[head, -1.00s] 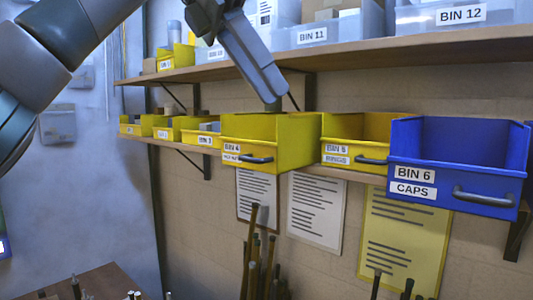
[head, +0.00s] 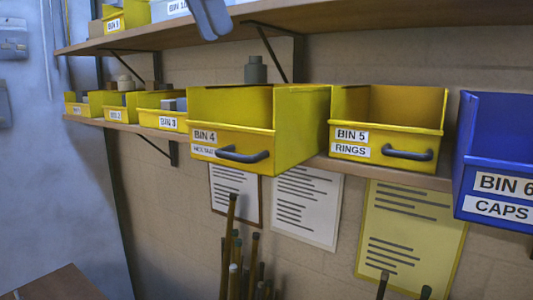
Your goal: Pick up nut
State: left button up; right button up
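No nut shows in the head view; the floor of each bin is hidden by its front wall. The yellow bin 4 (head: 225,145) stands on the lower shelf and juts out further than the yellow bins to its left. The small second line of its label is too blurred to read surely. My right gripper is not in view.
Bin 5, rings (head: 387,120), and the blue bin 6, caps (head: 497,160), are on the right. Smaller yellow bins, such as bin 3 (head: 160,118), are on the left. The upper shelf (head: 350,30) overhangs. A grey cylindrical part (head: 255,70) shows behind bin 4. Rods stand below.

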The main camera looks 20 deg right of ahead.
pick_arm(q)
jog(key=x, duration=1.1)
jog(key=shift+w, duration=0.2)
jog(key=shift+d+f, duration=0.3)
jog(key=shift+f, duration=0.3)
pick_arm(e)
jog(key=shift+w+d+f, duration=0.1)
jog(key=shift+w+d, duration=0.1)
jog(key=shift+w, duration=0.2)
pick_arm(q)
jog(key=shift+d+f+p, duration=0.35)
jog(key=shift+f, duration=0.2)
jog(key=p+x, duration=0.1)
jog(key=x, duration=0.2)
jog(key=shift+s+d, duration=0.1)
jog(key=shift+d, duration=0.05)
jog(key=shift+d+f, duration=0.15)
jog(key=shift+f, duration=0.25)
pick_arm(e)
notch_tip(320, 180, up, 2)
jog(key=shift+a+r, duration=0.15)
